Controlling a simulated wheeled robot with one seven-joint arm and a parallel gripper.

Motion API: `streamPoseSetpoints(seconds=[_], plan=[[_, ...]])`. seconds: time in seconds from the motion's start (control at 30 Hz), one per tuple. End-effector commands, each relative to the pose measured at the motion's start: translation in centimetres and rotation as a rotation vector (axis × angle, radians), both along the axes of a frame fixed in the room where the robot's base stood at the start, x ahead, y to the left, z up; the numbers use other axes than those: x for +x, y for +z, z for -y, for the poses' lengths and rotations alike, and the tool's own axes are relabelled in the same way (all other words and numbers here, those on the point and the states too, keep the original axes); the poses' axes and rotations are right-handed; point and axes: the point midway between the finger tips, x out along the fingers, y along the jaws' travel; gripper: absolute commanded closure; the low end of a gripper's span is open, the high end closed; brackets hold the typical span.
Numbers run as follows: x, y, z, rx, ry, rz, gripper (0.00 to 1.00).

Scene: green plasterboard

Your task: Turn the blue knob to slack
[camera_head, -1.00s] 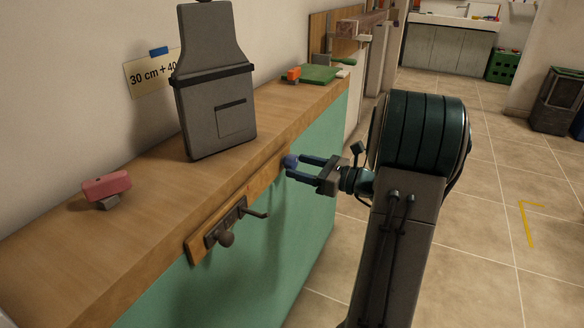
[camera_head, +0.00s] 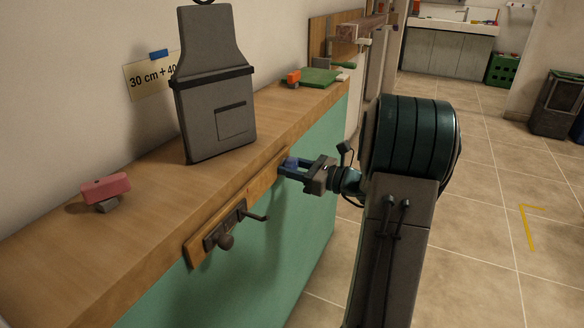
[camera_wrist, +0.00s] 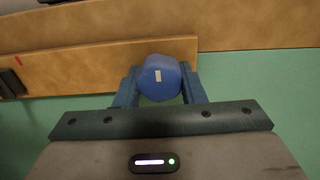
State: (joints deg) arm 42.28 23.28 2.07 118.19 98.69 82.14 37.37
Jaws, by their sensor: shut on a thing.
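The blue knob (camera_wrist: 160,80) is round and sits on the wooden strip along the counter's front. A small pale mark shows on its face in the wrist view, standing upright in the picture. My gripper (camera_head: 284,170) reaches the knob from the right in the head view. Its two blue fingers lie on either side of the knob and are shut on it. In the head view the fingers hide most of the knob. No lettering for slack can be made out.
On the same wooden strip (camera_head: 196,250) are a dark latch plate with a grey knob (camera_head: 225,241) and a lever handle (camera_head: 257,217).

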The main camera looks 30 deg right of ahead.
Motion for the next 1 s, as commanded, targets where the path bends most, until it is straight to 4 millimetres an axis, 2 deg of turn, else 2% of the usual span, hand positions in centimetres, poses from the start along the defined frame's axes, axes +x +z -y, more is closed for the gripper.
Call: streamPoseSetpoints(seconds=[0.37,1.0], plan=[[0.06,-0.30,0.08,-0.141,0.000,0.111,0.87],[0.31,-0.29,0.06,-0.602,0.002,0.473,0.87]])
